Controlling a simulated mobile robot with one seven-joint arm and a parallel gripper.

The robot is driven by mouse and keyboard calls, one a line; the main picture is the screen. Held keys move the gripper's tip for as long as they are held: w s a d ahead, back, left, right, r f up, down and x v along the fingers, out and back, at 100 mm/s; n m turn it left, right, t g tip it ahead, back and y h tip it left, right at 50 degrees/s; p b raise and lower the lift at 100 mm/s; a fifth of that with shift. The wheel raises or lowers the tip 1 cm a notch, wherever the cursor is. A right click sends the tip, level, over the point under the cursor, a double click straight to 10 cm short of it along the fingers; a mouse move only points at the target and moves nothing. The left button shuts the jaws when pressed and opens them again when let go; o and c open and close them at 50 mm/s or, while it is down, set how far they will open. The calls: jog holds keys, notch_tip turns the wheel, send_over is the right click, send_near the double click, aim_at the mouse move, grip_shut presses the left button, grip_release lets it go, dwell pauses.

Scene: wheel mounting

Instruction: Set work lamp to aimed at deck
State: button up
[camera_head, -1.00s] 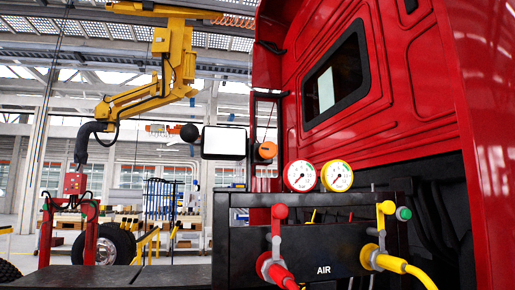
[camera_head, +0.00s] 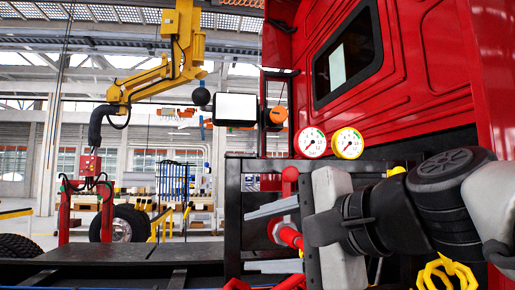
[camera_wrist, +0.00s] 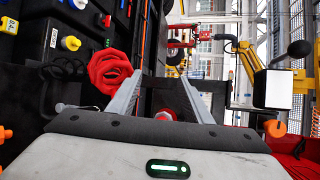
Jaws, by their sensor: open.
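The work lamp (camera_head: 236,109) is a black box with a pale front panel, hanging left of the red truck cab. A black ball (camera_head: 201,96) is at its left and an orange knob (camera_head: 278,115) at its right. Its pale face shows toward the camera in the head view. My gripper (camera_head: 250,214) is below and right of the lamp, apart from it, with its fingers pointing left. In the wrist view the lamp (camera_wrist: 274,88) is at the right, outside the open, empty fingers (camera_wrist: 161,76). The orange knob (camera_wrist: 275,128) shows below it.
Two gauges (camera_head: 329,143) and the red and yellow air fittings stand close to my arm, partly hidden by it. The red cab (camera_head: 420,60) fills the right. A yellow hoist arm (camera_head: 160,75) hangs at the left.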

notch_tip(320, 180, up, 20)
jog(key=s+a+m+t+y+b, duration=0.1)
jog(key=a+m+t+y, duration=0.1)
jog(key=m+y, duration=0.45)
jog(key=p+x, duration=0.4)
jog(key=x, duration=1.3)
jog(key=shift+d+r, duration=0.15)
jog(key=shift+r, duration=0.15)
jog(key=shift+w, duration=0.1)
grip_shut()
